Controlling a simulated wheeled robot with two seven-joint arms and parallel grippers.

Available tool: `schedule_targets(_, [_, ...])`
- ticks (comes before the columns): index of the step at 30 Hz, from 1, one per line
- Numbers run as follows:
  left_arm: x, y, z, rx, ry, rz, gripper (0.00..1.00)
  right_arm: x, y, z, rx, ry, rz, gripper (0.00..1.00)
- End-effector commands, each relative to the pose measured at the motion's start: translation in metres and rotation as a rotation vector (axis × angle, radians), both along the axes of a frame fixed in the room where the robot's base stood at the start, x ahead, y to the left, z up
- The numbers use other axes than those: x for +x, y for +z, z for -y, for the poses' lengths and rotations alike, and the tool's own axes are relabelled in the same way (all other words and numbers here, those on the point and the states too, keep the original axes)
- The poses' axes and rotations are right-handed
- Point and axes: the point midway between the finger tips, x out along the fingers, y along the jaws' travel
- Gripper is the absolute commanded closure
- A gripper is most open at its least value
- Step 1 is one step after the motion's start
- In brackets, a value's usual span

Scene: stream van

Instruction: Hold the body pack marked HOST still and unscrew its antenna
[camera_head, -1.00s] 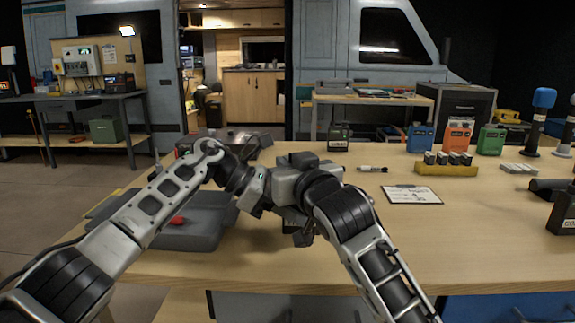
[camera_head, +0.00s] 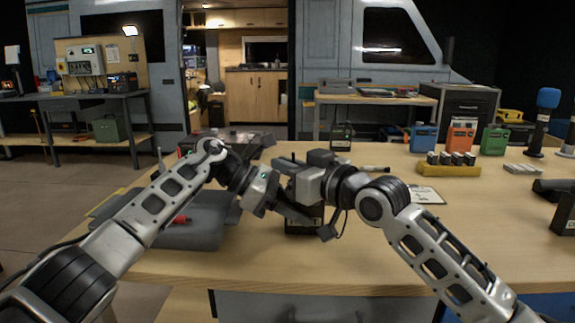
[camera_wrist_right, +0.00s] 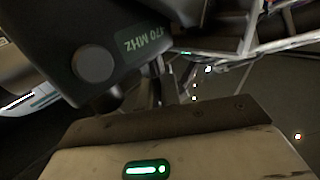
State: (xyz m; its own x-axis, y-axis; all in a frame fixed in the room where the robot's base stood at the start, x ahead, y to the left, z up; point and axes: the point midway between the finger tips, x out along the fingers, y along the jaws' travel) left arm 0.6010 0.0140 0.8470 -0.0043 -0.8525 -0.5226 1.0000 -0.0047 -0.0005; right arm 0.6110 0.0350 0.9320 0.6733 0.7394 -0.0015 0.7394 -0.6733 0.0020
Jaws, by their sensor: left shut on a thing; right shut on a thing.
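The black body pack (camera_head: 303,222) stands near the table's front, with a pale label partly covered, so I cannot read HOST there. My left gripper (camera_head: 290,212) reaches across its front from the left and is shut on it. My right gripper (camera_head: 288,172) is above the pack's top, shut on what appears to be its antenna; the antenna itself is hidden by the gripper. In the right wrist view a dark body marked 470 MHZ (camera_wrist_right: 118,42), with a round knob, fills the upper left, close to the gripper's pale housing.
A grey case (camera_head: 195,225) with a red item lies at the left. A clipboard (camera_head: 427,195), a yellow battery holder (camera_head: 448,170) and blue (camera_head: 423,137), orange (camera_head: 461,135) and green (camera_head: 494,139) packs are at the right. Another black pack (camera_head: 341,136) stands behind.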

Motion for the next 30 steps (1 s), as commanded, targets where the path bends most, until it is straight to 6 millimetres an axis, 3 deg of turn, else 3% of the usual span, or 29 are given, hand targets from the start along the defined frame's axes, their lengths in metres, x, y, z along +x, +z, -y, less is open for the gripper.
schedule_targets(15, [-0.0007,-0.0002,0.0013,0.001,-0.003,0.002,0.94,-0.0012,-0.0016,-0.001,-0.003,0.219,-0.009,1.0])
schedule_targets(30, [-0.0008,-0.0001,0.0012,0.001,-0.004,0.001,0.94,-0.0014,-0.0007,-0.0018,0.002,0.276,-0.009,1.0])
